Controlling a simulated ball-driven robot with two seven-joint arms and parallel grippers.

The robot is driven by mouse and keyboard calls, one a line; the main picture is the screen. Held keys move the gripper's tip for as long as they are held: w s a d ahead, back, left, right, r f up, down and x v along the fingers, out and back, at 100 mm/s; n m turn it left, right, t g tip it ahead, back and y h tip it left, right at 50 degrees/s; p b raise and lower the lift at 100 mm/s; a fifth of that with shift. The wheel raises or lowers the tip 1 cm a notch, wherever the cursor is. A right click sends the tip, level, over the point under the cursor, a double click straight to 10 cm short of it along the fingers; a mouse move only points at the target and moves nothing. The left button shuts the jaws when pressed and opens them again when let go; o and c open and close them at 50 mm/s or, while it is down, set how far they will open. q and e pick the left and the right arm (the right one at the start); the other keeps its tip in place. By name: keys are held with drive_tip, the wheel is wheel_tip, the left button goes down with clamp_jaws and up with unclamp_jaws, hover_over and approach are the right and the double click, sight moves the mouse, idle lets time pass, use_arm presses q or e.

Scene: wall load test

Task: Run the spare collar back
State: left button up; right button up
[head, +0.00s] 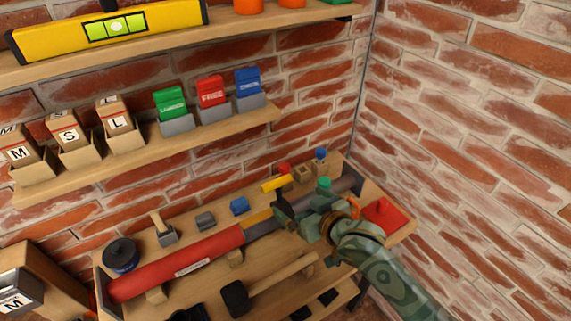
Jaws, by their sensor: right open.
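I cannot tell which piece is the spare collar. My right gripper (290,212) is open over the bar, right of the yellow-orange band. The gripper and wrist hide part of the bar, and I cannot tell whether the fingers touch it. My left gripper is not in view.
A mallet (236,298) lies in front of the bar. Shelves with labelled bins (120,134) and a yellow level (110,28) hang above. A brick wall closes the right side.

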drive_tip(key=b, duration=0.2)
approach(278, 185)
drive_tip(key=w+a, duration=0.1)
drive_tip(key=w, duration=0.1)
drive_tip(key=b+x, duration=0.1)
drive_tip(key=x, duration=0.4)
drive_tip(key=f+b+x, duration=0.1)
drive_tip(key=b+x, duration=0.1)
drive_tip(key=x, duration=0.2)
drive_tip(key=shift+w+a+f, duration=0.1)
drive_tip(key=shift+a, duration=0.05)
drive_tip(key=shift+w+a+f+b, duration=0.1)
drive_tip(key=shift+w+a+b, duration=0.25)
drive_tip(key=shift+w+b, duration=0.2)
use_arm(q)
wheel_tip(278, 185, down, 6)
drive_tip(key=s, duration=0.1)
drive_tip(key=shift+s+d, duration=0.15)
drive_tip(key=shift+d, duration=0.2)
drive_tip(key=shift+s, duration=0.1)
use_arm(e)
drive_tip(key=shift+s, duration=0.1)
drive_tip(key=c, duration=1.3)
